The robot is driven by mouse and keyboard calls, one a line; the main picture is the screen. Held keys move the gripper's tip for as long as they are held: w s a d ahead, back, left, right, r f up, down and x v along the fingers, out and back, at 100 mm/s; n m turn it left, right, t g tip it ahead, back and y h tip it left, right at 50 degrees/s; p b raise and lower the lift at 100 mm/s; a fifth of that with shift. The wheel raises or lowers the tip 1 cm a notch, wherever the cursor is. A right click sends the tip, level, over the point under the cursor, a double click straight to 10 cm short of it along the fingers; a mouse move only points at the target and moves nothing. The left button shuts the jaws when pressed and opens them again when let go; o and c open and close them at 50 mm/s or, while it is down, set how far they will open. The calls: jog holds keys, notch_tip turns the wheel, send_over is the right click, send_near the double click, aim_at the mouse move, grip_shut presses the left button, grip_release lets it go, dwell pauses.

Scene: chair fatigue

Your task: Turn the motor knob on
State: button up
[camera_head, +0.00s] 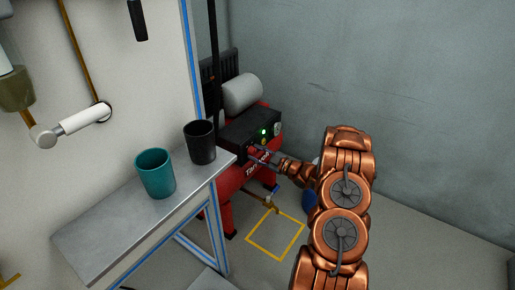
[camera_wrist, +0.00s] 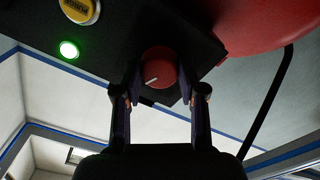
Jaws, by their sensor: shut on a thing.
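The motor knob (camera_wrist: 158,68) is a round red knob with a white pointer mark, on a black control box. In the wrist view it sits between the two fingers of my gripper (camera_wrist: 159,88), which is shut on it. In the head view my gripper (camera_head: 254,151) reaches the front of the black box (camera_head: 235,130) on the red compressor; the knob is hard to make out there. A green light (camera_wrist: 69,49) glows on the box, and it also shows in the head view (camera_head: 264,132). The pointer's exact setting cannot be read.
A yellow button (camera_wrist: 79,10) sits near the green light. A grey shelf (camera_head: 110,235) stands left of the compressor with a teal cup (camera_head: 155,175) and a black cup (camera_head: 200,143). A yellow square (camera_head: 275,236) marks the floor below. The floor at the right is clear.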

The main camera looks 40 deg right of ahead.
jog(key=shift+m+p, duration=0.45)
jog(key=shift+m, duration=0.15)
jog(key=o, duration=1.1)
jog(key=shift+o, duration=0.2)
jog(key=v, duration=1.2)
jog(key=shift+w, duration=0.1)
